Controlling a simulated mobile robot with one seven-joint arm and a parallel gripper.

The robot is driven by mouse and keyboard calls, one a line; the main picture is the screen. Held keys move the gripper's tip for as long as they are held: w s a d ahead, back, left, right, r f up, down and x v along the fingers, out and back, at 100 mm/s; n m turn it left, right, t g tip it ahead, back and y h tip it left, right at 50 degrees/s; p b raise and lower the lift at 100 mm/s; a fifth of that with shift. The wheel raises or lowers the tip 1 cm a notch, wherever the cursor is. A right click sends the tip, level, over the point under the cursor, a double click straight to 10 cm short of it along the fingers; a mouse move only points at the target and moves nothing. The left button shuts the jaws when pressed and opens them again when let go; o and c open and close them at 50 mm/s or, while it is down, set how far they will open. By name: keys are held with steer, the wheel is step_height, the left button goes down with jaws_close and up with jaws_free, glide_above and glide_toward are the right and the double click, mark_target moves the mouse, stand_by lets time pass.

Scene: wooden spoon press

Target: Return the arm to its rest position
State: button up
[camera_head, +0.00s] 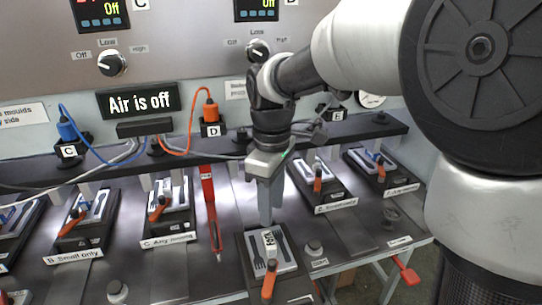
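My arm reaches in from the right. Just below the fingertips is a dark mould station (290,270) with a pale plate, a fork shape and an orange-handled lever (268,286). A small white block with dark marks (271,243) stands on it. I cannot tell whether the fingertips touch the block.
Several similar mould stations with orange levers line the bench, including one labelled Small only (78,230). A dark shelf (200,147) and control panel with knobs (111,63) lie behind.

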steer(key=s+d+r+m+t+p, duration=0.5)
steer(key=s+d+r+m, duration=0.5)
steer(key=s+d+m, duration=0.3)
steer(key=shift+s+d+r+t, duration=0.3)
steer(key=shift+s+d, duration=0.05)
steer(key=shift+s, duration=0.75)
steer(key=shift+c, duration=0.3)
